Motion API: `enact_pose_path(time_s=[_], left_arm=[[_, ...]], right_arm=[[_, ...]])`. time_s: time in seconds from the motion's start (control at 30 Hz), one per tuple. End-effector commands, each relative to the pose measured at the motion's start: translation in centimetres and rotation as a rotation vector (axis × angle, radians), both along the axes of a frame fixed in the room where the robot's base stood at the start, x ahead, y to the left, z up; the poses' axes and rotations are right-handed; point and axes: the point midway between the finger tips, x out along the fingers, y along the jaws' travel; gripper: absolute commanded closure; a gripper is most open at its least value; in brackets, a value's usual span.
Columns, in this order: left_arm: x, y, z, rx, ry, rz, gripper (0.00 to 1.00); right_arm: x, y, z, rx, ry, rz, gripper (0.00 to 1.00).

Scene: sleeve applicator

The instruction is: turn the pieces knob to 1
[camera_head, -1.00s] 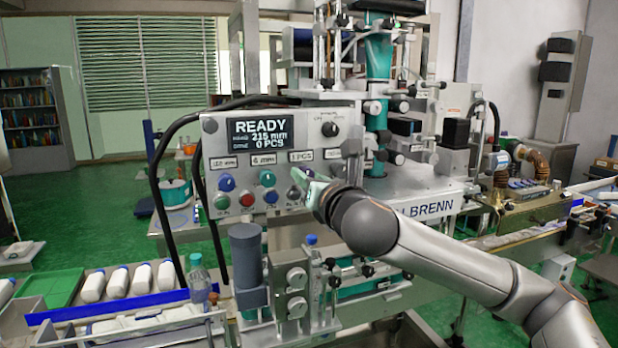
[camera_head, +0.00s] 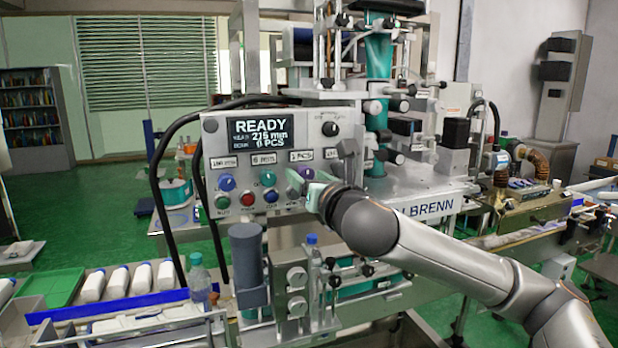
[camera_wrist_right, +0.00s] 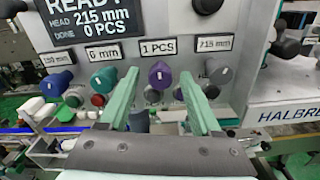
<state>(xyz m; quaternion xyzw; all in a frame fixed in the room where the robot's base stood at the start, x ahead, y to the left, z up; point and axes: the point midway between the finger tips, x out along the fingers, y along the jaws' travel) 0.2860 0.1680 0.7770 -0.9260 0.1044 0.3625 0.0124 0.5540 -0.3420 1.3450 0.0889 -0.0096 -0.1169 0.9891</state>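The purple pieces knob (camera_head: 307,173) is on the machine's grey control panel (camera_head: 218,133), under a label (camera_wrist_right: 158,47) that reads "1 PCS" in the right wrist view. The knob (camera_wrist_right: 161,77) shows there between the two pale green fingers of my right gripper (camera_wrist_right: 160,74). The fingers are spread, with a gap to the knob on either side. In the head view my right gripper (camera_head: 318,188) is in front of the panel, just below and right of the knob. The display (camera_head: 259,133) reads "READY", "215 mm" and "0 PCS". My left gripper is in no view.
A blue knob (camera_head: 227,183) and a teal knob (camera_head: 268,178) sit left of the purple one, with green, red and blue buttons below. A dark knob (camera_wrist_right: 220,75) is close on the right. A grey cylinder (camera_head: 248,262) stands below the panel.

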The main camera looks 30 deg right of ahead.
Motion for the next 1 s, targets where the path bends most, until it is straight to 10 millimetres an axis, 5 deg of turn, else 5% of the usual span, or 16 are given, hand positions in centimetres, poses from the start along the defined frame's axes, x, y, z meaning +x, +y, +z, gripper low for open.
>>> enact_pose_path(time_s=[0.37, 0.83, 1.0], left_arm=[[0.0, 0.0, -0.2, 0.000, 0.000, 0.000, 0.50], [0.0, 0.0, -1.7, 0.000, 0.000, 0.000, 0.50], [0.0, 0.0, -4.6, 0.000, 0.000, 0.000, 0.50]], right_arm=[[-0.9, 0.2, 0.1, 0.000, -0.003, 0.000, 0.34], [-10.3, 2.5, -0.1, -0.003, -0.004, 0.001, 0.34], [-11.0, 2.6, -0.4, 0.006, -0.008, -0.003, 0.34]])
